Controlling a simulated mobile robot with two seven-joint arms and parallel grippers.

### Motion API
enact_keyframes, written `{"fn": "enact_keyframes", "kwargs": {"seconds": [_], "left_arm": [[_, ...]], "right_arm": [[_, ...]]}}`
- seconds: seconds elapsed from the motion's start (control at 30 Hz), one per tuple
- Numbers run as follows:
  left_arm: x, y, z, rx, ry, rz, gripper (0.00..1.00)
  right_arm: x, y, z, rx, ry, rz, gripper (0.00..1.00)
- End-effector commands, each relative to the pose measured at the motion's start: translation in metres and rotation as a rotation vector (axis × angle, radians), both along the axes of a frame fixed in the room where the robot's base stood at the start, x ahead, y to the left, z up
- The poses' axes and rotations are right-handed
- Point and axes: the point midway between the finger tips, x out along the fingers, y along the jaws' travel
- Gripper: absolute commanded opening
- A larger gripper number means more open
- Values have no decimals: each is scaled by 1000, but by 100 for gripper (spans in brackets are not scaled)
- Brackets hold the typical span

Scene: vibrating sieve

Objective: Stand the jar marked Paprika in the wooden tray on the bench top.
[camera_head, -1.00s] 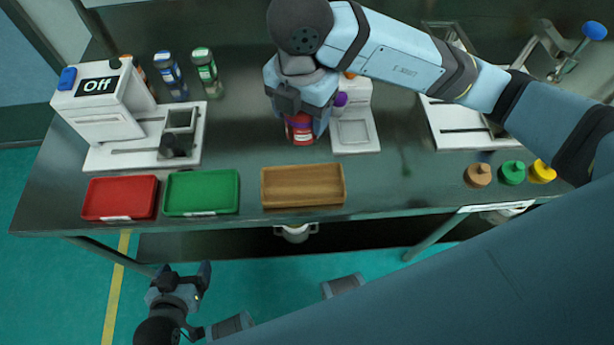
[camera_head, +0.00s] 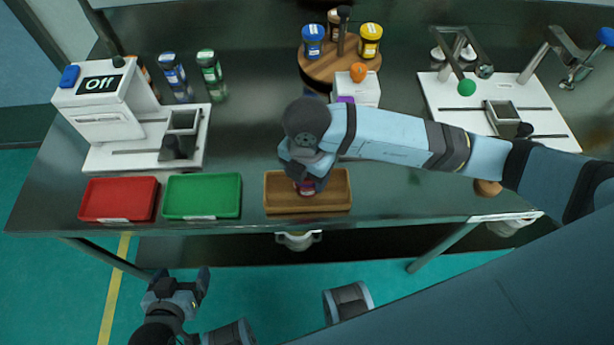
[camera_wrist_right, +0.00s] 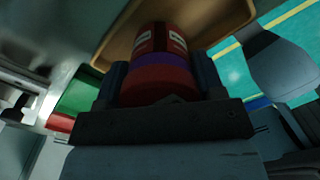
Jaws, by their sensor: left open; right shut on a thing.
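The wooden tray (camera_head: 334,203) lies on the bench top near its front edge. My right gripper (camera_head: 303,176) is over the tray and shut on a red jar (camera_head: 305,187) with a purple band. In the right wrist view the red jar (camera_wrist_right: 160,75) sits between the fingers, with the wooden tray (camera_wrist_right: 112,42) behind it. Its label is too small to read. I cannot tell whether the jar touches the tray floor. My left gripper (camera_head: 190,283) is open and empty, low in front of the bench.
A green tray (camera_head: 202,195) and a red tray (camera_head: 118,199) lie left of the wooden tray. A white machine marked Off (camera_head: 108,105) stands behind them. A round wooden stand (camera_head: 340,66) holds blue and yellow jars. A white fixture (camera_head: 500,105) is at the right.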

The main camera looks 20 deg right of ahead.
Motion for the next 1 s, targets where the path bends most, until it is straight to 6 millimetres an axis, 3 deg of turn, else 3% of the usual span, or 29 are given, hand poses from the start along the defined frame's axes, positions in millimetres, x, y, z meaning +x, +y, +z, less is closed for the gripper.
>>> {"fn": "enact_keyframes", "kwargs": {"seconds": [0.1, 0.47, 0.5, 0.6, 0.87, 1.0], "left_arm": [[1, -1, -1, -2, -3, 1, 88], [1, -1, -1, -3, -6, 2, 88], [1, -1, 0, -3, -6, 2, 88], [1, -1, 0, -2, -6, 1, 88], [1, 0, 0, 2, -5, -2, 88], [0, 0, 0, 2, -2, -3, 88]], "right_arm": [[0, 0, -17, -1, 0, -1, 33], [0, 0, -22, 0, 0, -1, 33], [0, 0, -22, 0, 0, -1, 65], [0, 0, -21, 0, 0, -1, 88], [0, 0, -20, 0, 0, -1, 88], [1, 0, -11, 1, -2, 0, 88]]}}
